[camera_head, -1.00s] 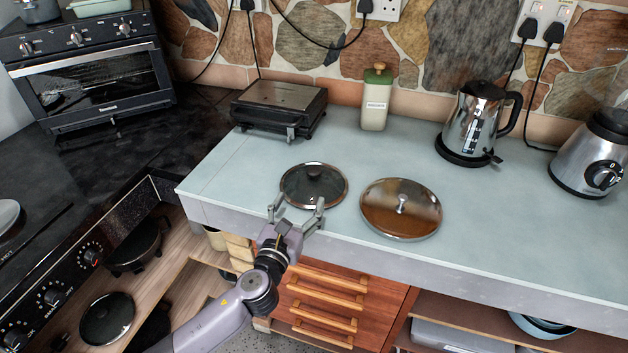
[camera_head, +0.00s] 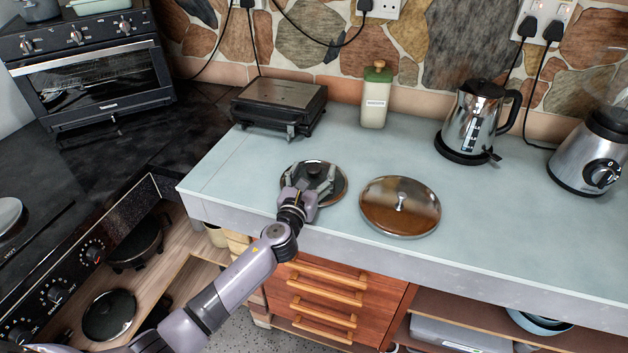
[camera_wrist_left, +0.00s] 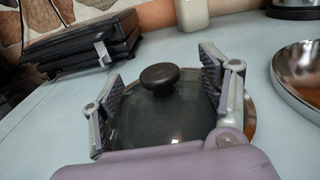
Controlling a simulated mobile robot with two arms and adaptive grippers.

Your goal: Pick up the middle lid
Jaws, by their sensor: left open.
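A round dark glass lid (camera_head: 330,194) with a metal rim and a black knob lies on the pale counter. It also shows in the left wrist view (camera_wrist_left: 150,125), its knob (camera_wrist_left: 160,78) standing up between my fingers. My left gripper (camera_head: 312,178) is open over this lid, with its fingers on either side of the knob and apart from it. It also shows in the wrist view (camera_wrist_left: 158,85). A shiny metal lid (camera_head: 400,215) lies to the right on the counter; part of it shows in the wrist view (camera_wrist_left: 300,75). My right gripper is not in view.
Another dark lid (camera_head: 109,314) is on the lower shelf at left. The counter's front edge lies below my gripper.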

